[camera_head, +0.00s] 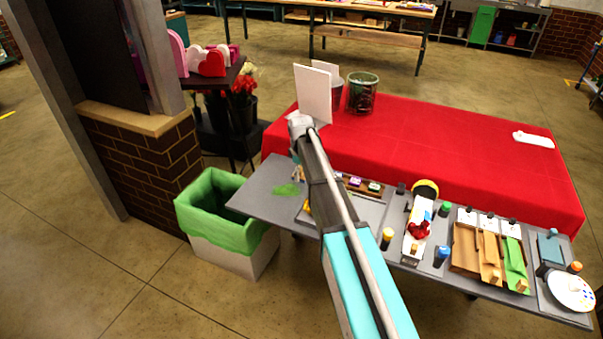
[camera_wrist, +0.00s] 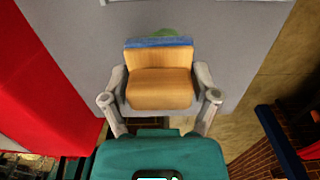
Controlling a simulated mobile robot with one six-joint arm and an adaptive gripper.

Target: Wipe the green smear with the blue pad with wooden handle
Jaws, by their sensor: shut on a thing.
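The green smear (camera_head: 287,189) is a flat patch on the left end of the grey table (camera_head: 262,200). In the wrist view, my gripper (camera_wrist: 160,97) is shut on the wooden handle (camera_wrist: 159,85) of the blue pad, a finger on each side. The blue pad (camera_wrist: 150,43) shows as a strip at the handle's far edge, above the grey surface. A bit of the smear (camera_wrist: 172,33) shows just past the pad; the rest is hidden behind it. I cannot tell whether the pad touches the table. My arm hides the pad in the head view.
A bin with a green liner (camera_head: 236,211) stands left of the table. A red-covered table (camera_head: 440,150) adjoins behind. Bottles, trays (camera_head: 467,250) and tools crowd the grey table's right part. A brick wall (camera_head: 140,165) stands at left.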

